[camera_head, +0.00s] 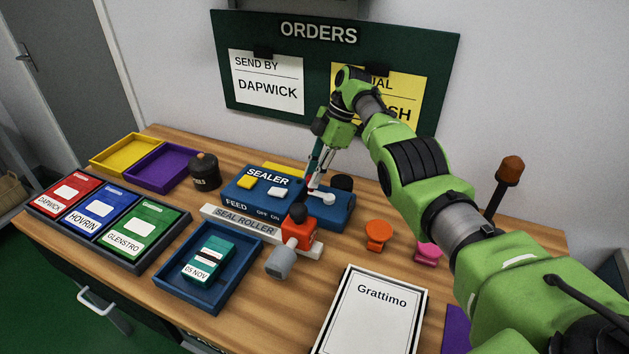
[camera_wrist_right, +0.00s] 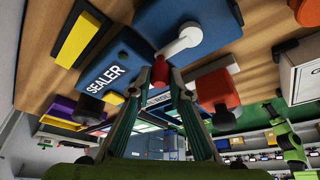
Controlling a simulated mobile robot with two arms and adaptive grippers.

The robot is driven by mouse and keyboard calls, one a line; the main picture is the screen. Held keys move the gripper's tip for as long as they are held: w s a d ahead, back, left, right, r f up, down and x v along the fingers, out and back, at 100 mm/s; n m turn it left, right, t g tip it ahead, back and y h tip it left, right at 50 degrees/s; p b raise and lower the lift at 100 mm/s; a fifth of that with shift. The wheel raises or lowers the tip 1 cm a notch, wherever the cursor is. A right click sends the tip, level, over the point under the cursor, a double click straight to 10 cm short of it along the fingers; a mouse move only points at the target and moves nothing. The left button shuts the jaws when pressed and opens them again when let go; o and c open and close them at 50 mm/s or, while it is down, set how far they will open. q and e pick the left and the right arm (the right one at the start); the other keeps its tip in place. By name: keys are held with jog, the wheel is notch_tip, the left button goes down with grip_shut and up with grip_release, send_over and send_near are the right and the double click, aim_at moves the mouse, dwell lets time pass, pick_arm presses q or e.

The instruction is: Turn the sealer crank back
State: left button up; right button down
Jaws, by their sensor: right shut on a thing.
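The blue sealer (camera_head: 262,199) sits in the middle of the wooden table, with its label and switches facing up. Its crank has a white arm (camera_head: 326,198) on the right part of the sealer. The white crank arm (camera_wrist_right: 180,43) also shows in the right wrist view, ending in a red knob (camera_wrist_right: 160,72). My right gripper (camera_head: 311,184) reaches down from the upper right and is shut on this knob. Its fingers (camera_wrist_right: 163,78) close on the knob from below in the right wrist view. My left gripper is not in view.
A seal roller (camera_head: 240,221) and a red-orange block with a black knob (camera_head: 297,234) stand in front of the sealer. A blue tray (camera_head: 180,283) holds a teal packet. An orange stamp (camera_head: 377,235) and the Grattimo box (camera_head: 372,314) lie to the right.

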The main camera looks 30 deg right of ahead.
dwell(0.4)
jog(key=c, duration=1.9)
grip_release()
jog(key=shift+a, duration=0.1)
notch_tip(320, 180, up, 10)
jog(key=shift+r, duration=0.1)
